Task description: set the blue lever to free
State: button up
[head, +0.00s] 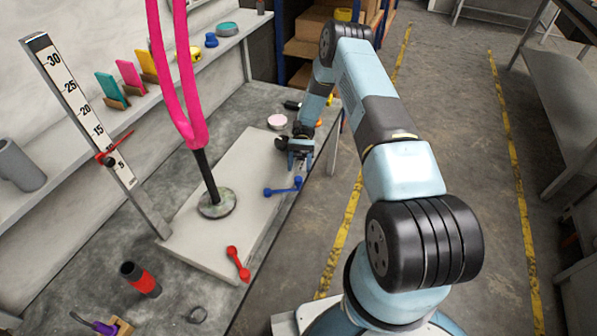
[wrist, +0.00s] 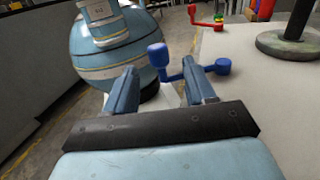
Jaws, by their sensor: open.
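The blue lever (head: 284,189) sits at the right edge of the pale base plate (head: 190,243) in the head view, with a round knob at each end. In the wrist view the blue lever (wrist: 222,66) shows just beyond my fingers. One knob appears in the gap between them, the other past the right finger. My gripper (head: 301,158) is just behind the blue lever in the head view. In the wrist view my gripper (wrist: 161,70) is open, with nothing held. I cannot tell whether it touches the lever. No marking for free is legible.
A red lever (head: 238,264) is at the plate's near edge. A dark post (head: 206,175) with a pink forked top stands on a round foot on the plate. A height scale (head: 80,108) stands left. A pink-topped tin (head: 277,122) lies behind.

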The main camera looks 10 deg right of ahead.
jog(key=shift+w, duration=0.25)
